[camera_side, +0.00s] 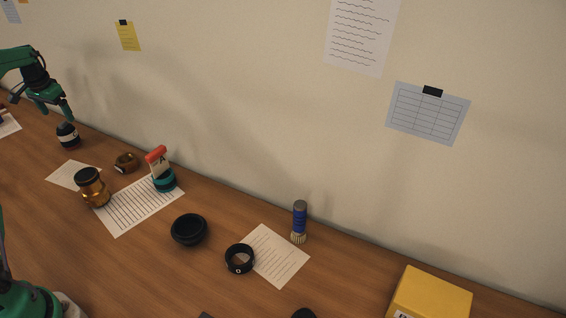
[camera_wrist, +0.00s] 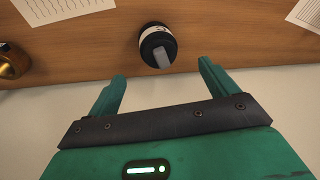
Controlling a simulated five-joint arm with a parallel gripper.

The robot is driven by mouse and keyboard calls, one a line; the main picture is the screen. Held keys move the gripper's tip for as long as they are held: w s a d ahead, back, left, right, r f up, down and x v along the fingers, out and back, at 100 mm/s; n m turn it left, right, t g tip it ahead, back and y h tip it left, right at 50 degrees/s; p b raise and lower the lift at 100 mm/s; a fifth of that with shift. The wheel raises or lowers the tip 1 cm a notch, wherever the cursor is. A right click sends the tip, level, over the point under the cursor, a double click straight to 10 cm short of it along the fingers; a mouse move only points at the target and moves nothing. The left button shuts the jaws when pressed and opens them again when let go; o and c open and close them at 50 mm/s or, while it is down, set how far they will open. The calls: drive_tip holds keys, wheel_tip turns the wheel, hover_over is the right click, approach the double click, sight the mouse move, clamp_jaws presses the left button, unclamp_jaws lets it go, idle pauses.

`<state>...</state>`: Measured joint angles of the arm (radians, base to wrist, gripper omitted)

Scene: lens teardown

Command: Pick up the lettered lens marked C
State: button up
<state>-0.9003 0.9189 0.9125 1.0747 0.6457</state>
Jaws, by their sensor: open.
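The lens marked C (camera_side: 67,136) is a small black cylinder with a pale band bearing the letter. It stands on the wooden table at the far left in the side view. In the wrist view the dark lens (camera_wrist: 158,46) lies ahead of my fingertips, roughly centred between them, with a grey patch on its near face. My gripper (camera_side: 55,112) is above the lens in the side view, apart from it. It is open and empty, its two green fingers (camera_wrist: 162,70) spread wide in the wrist view.
The wall runs close behind.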

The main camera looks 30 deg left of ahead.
sight(63, 123)
drive_tip(key=shift+x, duration=1.3)
drive_tip(key=shift+x, duration=2.55)
drive_tip(key=shift+d, duration=0.1)
drive_tip(key=c, duration=1.3)
drive_tip(key=shift+c, duration=0.9)
drive_tip(key=shift+r, duration=0.25)
